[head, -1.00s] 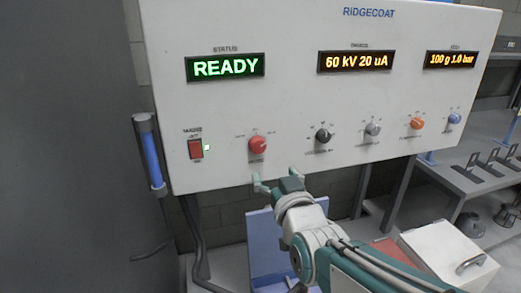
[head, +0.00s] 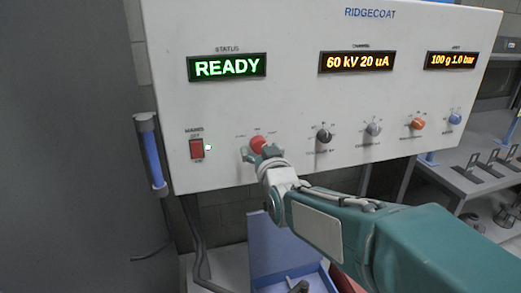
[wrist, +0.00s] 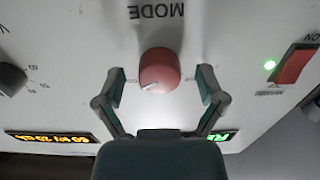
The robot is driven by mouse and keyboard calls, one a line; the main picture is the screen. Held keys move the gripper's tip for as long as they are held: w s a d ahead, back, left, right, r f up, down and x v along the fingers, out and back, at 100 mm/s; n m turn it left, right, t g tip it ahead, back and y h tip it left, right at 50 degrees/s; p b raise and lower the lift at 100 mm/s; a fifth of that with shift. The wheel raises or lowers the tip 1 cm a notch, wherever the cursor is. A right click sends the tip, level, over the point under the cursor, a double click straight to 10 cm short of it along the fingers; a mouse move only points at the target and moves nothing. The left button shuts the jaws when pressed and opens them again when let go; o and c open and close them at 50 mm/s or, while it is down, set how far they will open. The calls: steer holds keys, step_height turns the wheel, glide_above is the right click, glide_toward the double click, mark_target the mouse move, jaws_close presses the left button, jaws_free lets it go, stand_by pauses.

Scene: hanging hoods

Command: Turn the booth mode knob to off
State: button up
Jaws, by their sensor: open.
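The red mode knob (head: 258,144) is on the white panel, left of the other knobs. In the wrist view, which is upside down, the red knob (wrist: 160,70) sits under the word MODE, with a white pointer mark on its lower left face. My gripper (head: 257,153) is at the knob in the head view and hides part of it. In the wrist view my gripper (wrist: 160,88) is open, with one finger on each side of the knob and a gap on both sides. The status display (head: 227,67) reads READY.
A red rocker switch (head: 196,149) with a lit green lamp is left of the knob. A black knob (head: 324,136) and several others stand to the right. A blue tube (head: 152,156) hangs at the panel's left edge. A blue bin (head: 282,246) is below.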

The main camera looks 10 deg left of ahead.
steer(key=shift+c, duration=0.2)
steer(key=c, duration=1.1)
steer(key=shift+n, duration=0.4)
steer(key=n, duration=1)
steer(key=shift+d+n, duration=0.15)
steer(key=shift+n, duration=0.25)
